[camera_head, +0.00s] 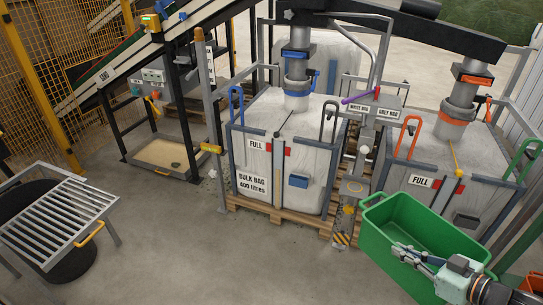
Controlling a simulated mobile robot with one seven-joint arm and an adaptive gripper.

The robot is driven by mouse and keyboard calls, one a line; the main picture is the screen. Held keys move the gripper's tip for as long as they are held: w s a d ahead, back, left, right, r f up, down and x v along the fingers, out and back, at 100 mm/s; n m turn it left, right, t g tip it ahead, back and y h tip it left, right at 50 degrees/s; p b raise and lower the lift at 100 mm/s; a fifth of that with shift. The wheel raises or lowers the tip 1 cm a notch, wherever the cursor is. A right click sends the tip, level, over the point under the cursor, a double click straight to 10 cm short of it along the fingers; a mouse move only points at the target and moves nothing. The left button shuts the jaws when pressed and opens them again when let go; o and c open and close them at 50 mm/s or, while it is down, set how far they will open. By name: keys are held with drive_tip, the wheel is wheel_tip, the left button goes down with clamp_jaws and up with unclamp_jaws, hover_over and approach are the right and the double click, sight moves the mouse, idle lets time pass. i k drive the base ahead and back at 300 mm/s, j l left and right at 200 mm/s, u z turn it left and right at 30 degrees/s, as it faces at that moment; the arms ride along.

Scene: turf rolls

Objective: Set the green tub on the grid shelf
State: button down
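The green tub (385,235) is a deep, open-topped box at the lower right, in front of the grey-framed bulk bags. It looks empty as far as I can see inside. My gripper (400,250) reaches in from the lower right, and its fingers overlap the tub's near rim and wall. I cannot tell whether the fingers are closed on the rim or only in front of it. What lies under the tub is hidden. The grid shelf (58,212), a grey slatted frame with a yellow handle, stands at the far left with nothing on it.
A black round opening or bin (62,262) lies under the grid shelf. Two bulk bags, one on the left (312,150) and one on the right (400,153), stand on pallets. A grey post (212,130) stands left of them. Concrete floor (190,245) is clear between shelf and tub.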

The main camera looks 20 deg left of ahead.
sight(61, 217)
drive_tip(key=j+u, duration=0.35)
drive_tip(key=j, duration=0.25)
drive_tip(key=j+u, duration=0.3)
drive_tip(key=j, duration=0.3)
drive_tip(key=j+u, duration=0.1)
drive_tip(key=j, duration=0.3)
drive_tip(key=i+j+u, duration=0.15)
drive_tip(key=j, duration=0.25)
drive_tip(key=i+j+u, duration=0.1)
drive_tip(key=j, duration=0.3)
drive_tip(key=i+j, duration=0.1)
drive_tip(key=j, duration=0.3)
drive_tip(key=i+j, duration=0.1)
drive_tip(key=j, duration=0.35)
drive_tip(key=i+j, duration=0.1)
drive_tip(key=j, duration=0.3)
drive_tip(key=i+j+u, duration=0.1)
drive_tip(key=j, duration=0.35)
drive_tip(key=i+j, duration=0.1)
drive_tip(key=j, duration=0.3)
drive_tip(key=i+j, duration=0.1)
drive_tip(key=j, duration=0.3)
